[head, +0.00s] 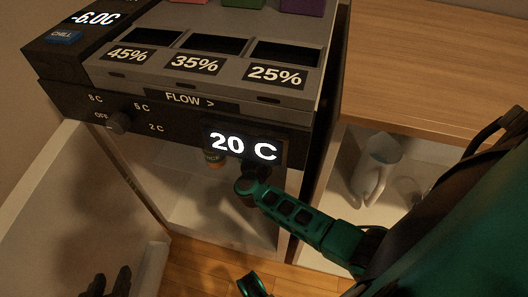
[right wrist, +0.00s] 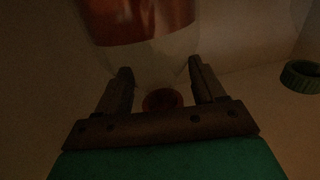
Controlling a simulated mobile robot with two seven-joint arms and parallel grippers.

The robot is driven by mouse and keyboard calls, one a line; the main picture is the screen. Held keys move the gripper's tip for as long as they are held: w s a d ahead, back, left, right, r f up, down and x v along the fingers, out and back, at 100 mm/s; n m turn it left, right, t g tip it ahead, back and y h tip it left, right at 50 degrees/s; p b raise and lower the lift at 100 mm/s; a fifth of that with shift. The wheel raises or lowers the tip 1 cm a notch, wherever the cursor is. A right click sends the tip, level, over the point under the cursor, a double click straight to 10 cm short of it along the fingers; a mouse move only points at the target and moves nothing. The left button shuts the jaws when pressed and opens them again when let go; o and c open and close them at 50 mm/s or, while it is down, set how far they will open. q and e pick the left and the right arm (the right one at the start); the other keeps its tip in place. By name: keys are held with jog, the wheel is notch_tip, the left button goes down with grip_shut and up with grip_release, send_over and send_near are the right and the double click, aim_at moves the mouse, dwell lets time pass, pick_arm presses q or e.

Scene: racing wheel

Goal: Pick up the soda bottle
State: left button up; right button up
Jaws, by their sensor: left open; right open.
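The soda bottle (right wrist: 150,25) shows in the right wrist view with a red label, a clear neck and a dark red cap. My right gripper (right wrist: 160,75) is open, with one finger on each side of the neck and cap. I cannot tell whether the fingers touch it. In the head view my right arm reaches in under the machine's front, and the bottle and that gripper are mostly hidden there. My left gripper (head: 107,284) is open and empty at the bottom left edge, dark and partly cut off.
The machine (head: 200,70) with a "20 C" display (head: 243,147) overhangs the compartment. White vessels (head: 376,168) stand in the right compartment under a wooden counter (head: 430,65). A green ring (right wrist: 302,76) shows in the right wrist view.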

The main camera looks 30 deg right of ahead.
jog(key=shift+c, duration=0.4)
grip_shut()
dwell(0.4)
jog(key=shift+r, duration=0.1)
